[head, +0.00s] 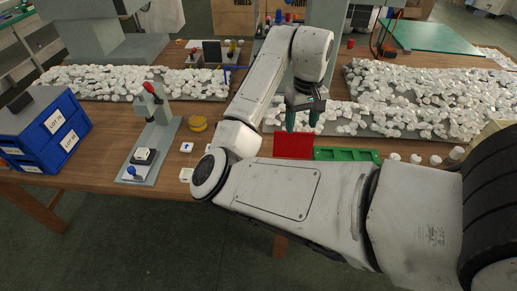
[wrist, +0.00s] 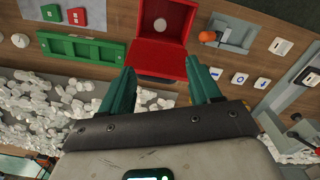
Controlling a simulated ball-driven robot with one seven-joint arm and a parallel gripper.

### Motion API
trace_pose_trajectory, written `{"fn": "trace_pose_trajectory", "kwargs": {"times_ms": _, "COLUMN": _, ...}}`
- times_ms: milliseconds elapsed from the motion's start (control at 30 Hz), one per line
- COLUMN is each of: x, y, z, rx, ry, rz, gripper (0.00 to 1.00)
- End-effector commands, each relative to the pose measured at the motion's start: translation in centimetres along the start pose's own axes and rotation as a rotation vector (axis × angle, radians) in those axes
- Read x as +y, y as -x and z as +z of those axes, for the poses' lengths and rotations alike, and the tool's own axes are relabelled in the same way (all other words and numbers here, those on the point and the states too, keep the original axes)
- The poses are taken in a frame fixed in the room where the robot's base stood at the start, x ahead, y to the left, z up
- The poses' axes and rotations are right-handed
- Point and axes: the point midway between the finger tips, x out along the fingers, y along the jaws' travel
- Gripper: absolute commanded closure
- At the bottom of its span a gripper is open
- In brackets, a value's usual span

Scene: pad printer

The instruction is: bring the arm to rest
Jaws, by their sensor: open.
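My gripper (head: 305,120) hangs in the head view with its teal fingers pointing down, above the table just behind a red box (head: 293,145). In the wrist view my gripper (wrist: 163,76) shows two teal fingers spread apart with nothing between them. My arm reaches across the front of the table from the right, bent at the elbow, and hides part of the tabletop.
A green tray (head: 345,155) sits right of the red box. Heaps of white pieces (head: 420,95) cover much of the table. A small press (head: 152,140) and blue bins (head: 45,135) stand at left.

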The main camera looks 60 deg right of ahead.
Motion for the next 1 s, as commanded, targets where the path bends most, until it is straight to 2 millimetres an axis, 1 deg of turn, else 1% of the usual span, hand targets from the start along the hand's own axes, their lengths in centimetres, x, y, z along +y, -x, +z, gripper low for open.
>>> {"fn": "trace_pose_trajectory", "kwargs": {"times_ms": 267, "x": 0.0, "y": 0.0, "z": 0.0, "rx": 0.000, "ry": 0.000, "rz": 0.000, "gripper": 0.37}}
{"fn": "trace_pose_trajectory", "kwargs": {"times_ms": 333, "x": 0.3, "y": -0.1, "z": 0.0, "rx": 0.007, "ry": 0.000, "rz": 0.021, "gripper": 0.37}}
{"fn": "trace_pose_trajectory", "kwargs": {"times_ms": 500, "x": 1.5, "y": -0.7, "z": -0.1, "rx": 0.076, "ry": 0.014, "rz": 0.145, "gripper": 0.37}}
{"fn": "trace_pose_trajectory", "kwargs": {"times_ms": 633, "x": 1.6, "y": -1.4, "z": -0.3, "rx": 0.154, "ry": 0.065, "rz": 0.252, "gripper": 0.37}}
{"fn": "trace_pose_trajectory", "kwargs": {"times_ms": 767, "x": 0.4, "y": -2.5, "z": -0.2, "rx": 0.226, "ry": 0.148, "rz": 0.320, "gripper": 0.37}}
{"fn": "trace_pose_trajectory", "kwargs": {"times_ms": 867, "x": -1.2, "y": -3.9, "z": 0.3, "rx": 0.268, "ry": 0.226, "rz": 0.347, "gripper": 0.37}}
{"fn": "trace_pose_trajectory", "kwargs": {"times_ms": 967, "x": -3.2, "y": -5.7, "z": 1.5, "rx": 0.296, "ry": 0.314, "rz": 0.348, "gripper": 0.37}}
{"fn": "trace_pose_trajectory", "kwargs": {"times_ms": 1000, "x": -4.1, "y": -6.6, "z": 2.2, "rx": 0.302, "ry": 0.350, "rz": 0.342, "gripper": 0.37}}
